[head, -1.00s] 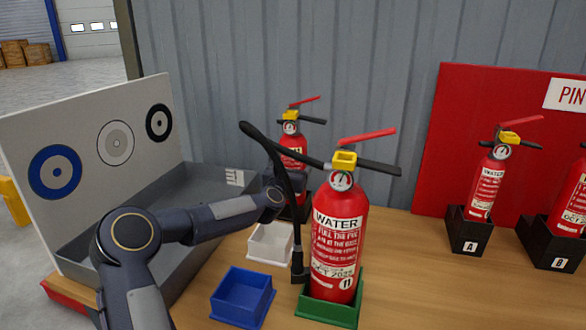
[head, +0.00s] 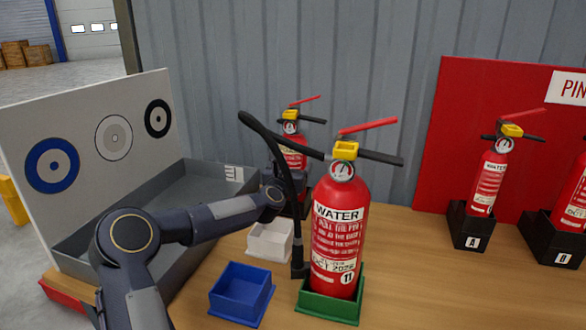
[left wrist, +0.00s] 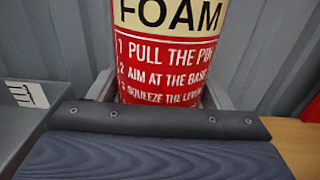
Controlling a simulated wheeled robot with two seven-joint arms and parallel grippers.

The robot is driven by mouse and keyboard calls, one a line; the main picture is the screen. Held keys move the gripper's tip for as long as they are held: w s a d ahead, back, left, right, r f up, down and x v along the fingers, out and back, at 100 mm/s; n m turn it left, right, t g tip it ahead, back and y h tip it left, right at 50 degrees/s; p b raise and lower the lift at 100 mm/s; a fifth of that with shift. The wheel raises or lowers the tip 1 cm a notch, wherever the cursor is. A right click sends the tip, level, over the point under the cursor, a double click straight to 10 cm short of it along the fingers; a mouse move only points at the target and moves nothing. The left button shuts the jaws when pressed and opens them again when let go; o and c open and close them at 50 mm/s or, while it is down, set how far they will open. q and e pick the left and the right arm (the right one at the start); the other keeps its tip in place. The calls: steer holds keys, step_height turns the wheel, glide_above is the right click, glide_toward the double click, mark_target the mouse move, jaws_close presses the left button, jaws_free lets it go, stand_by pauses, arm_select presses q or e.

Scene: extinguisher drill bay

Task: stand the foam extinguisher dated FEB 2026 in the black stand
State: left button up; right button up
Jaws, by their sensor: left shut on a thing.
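A red extinguisher with a yellow collar (head: 292,114) stands upright at the back, partly behind the front extinguisher's hose. In the left wrist view its label (left wrist: 168,52) reads FOAM; its date is out of view. My left gripper (left wrist: 158,96) is shut around its body. In the head view my left arm reaches it from the left, with the jaws mostly hidden. The black stand (head: 304,208) shows as a dark edge under this extinguisher. I cannot tell whether the base is seated in it or just above. My right gripper is not in view.
A WATER extinguisher (head: 338,235) dated OCT 2026 stands in the green stand (head: 328,307), close in front. The white (head: 270,240) and blue (head: 241,294) stands are empty. A grey tray (head: 75,243) is left. Extinguishers in stands A (head: 469,228) and B (head: 547,240) are right.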

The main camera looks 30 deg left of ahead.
arm_select(q)
steer(key=shift+r, duration=0.45)
steer(key=o, duration=1.1)
steer(key=shift+o, duration=1)
steer(key=shift+s+d, duration=0.1)
steer(key=shift+o, duration=1.2)
steer(key=v, duration=0.7)
steer(key=shift+s+f+b, duration=0.25)
steer(key=shift+s+b, duration=0.15)
steer(key=shift+b, duration=0.05)
